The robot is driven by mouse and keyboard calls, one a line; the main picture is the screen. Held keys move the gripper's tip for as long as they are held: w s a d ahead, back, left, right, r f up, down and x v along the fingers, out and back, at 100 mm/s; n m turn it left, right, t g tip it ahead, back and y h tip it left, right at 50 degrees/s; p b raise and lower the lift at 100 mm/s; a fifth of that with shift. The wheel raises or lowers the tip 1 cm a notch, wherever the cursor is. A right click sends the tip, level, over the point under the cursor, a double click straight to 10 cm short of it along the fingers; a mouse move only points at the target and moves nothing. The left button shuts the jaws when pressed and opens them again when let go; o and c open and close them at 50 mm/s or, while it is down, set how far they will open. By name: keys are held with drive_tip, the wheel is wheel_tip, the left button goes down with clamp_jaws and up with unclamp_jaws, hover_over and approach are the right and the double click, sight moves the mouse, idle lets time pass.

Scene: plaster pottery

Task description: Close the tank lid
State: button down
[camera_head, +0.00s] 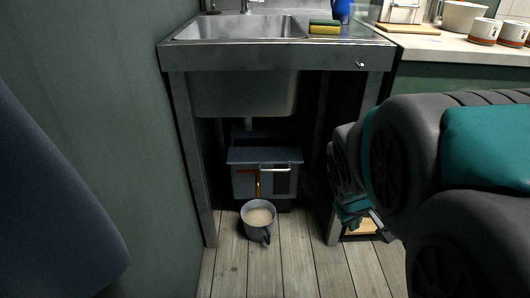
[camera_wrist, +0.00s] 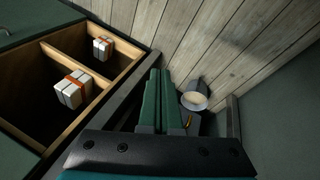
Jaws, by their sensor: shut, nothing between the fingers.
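The tank (camera_head: 243,184) is a grey-blue box under the sink, with a red mark, a yellow strip and a dark panel on its front. Its lid (camera_head: 262,155) is a flat slab at the top, with a pale bar handle (camera_head: 275,169) just below its front edge. I cannot tell how far the lid is open. My gripper (camera_wrist: 160,73) shows in the wrist view with its green fingers side by side, shut and empty. It is apart from the tank, to the right of it in the head view, mostly hidden by my arm.
A grey mug (camera_head: 257,228) of beige liquid stands on the plank floor before the tank; it also shows in the wrist view (camera_wrist: 195,101). Sink legs (camera_head: 194,165) flank the opening. An open drawer (camera_wrist: 70,128) holds strapped white blocks (camera_wrist: 72,92).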

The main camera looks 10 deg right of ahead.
drive_tip(key=w+d+f+n+t+b, duration=0.15)
drive_tip(key=w+d+n+t, duration=0.3)
drive_tip(key=w, duration=0.65)
drive_tip(key=w+d+f+n+t+b, duration=0.1)
drive_tip(key=w+d+n+t+b, duration=0.2)
drive_tip(key=w+d+n, duration=0.5)
drive_tip(key=w+a+f+n+t+y+b, duration=0.1)
drive_tip(key=w+a+f+n+y+b, duration=0.1)
drive_tip(key=a+f+n+y, duration=0.45)
drive_tip(key=w+a+f+n+t+y+b, duration=0.2)
drive_tip(key=w+a+f+n+y, duration=0.15)
drive_tip(key=a+y, duration=0.45)
drive_tip(key=w+a+f+h+b, duration=0.1)
drive_tip(key=w+a+f, duration=0.1)
drive_tip(key=w+a, duration=0.4)
drive_tip(key=shift+w+a+f+m+b, duration=0.15)
drive_tip(key=shift+w+f+m+b, duration=0.15)
drive_tip(key=shift+w, duration=2)
drive_tip(key=shift+g, duration=0.25)
